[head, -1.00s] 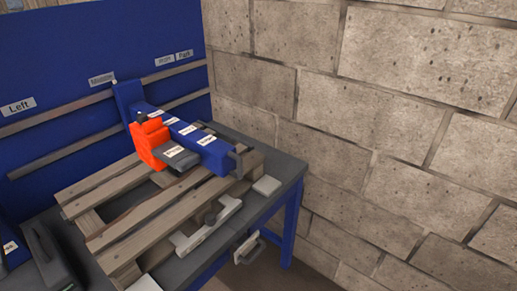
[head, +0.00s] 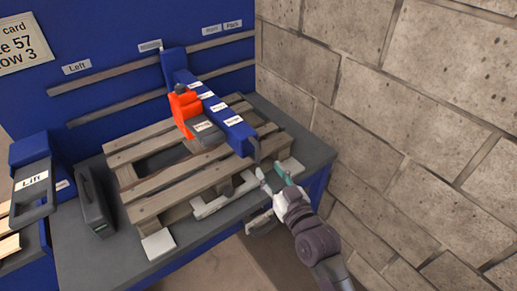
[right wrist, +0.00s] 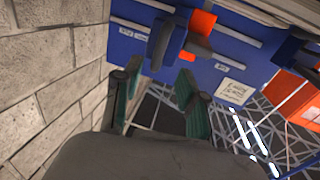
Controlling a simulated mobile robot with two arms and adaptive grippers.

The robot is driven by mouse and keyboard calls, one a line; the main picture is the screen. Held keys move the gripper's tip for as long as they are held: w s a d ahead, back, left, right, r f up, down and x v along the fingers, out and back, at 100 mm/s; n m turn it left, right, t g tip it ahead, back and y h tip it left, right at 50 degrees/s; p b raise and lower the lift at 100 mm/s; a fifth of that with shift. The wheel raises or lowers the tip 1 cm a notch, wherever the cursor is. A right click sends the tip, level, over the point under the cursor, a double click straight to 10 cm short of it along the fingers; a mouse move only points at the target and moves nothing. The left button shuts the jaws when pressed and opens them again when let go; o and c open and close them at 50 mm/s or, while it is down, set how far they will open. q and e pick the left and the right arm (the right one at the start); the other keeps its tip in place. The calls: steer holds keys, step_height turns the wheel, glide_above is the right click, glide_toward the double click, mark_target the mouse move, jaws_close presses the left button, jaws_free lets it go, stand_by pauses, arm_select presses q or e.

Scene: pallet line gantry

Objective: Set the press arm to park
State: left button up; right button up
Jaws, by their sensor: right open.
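The press arm (head: 208,97) is a long blue beam with several white labels, lying over the wooden pallet. Its back end meets the blue back panel near a sign too small to read (head: 150,46). An orange block (head: 186,108) with a dark plate sits on the beam's left side. A grey handle (head: 255,150) is at its front end. The Park sign (head: 232,23) is at the panel's right. My right gripper (head: 278,178) is open and empty, just in front of and right of the handle, apart from it. The right wrist view shows its fingers (right wrist: 157,88) spread.
The wooden pallet (head: 150,207) lies on a dark bench (head: 125,258). A black case (head: 92,200) and a blue unit labelled Left (head: 33,180) stand at the left. A block wall (head: 420,130) stands close on the right. Two rails (head: 110,70) cross the panel.

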mark_target(259, 154)
steer(key=p+x, duration=0.1)
steer(key=x, duration=0.7)
steer(key=shift+w+d, duration=0.1)
steer(key=shift+w, duration=0.05)
jaws_close()
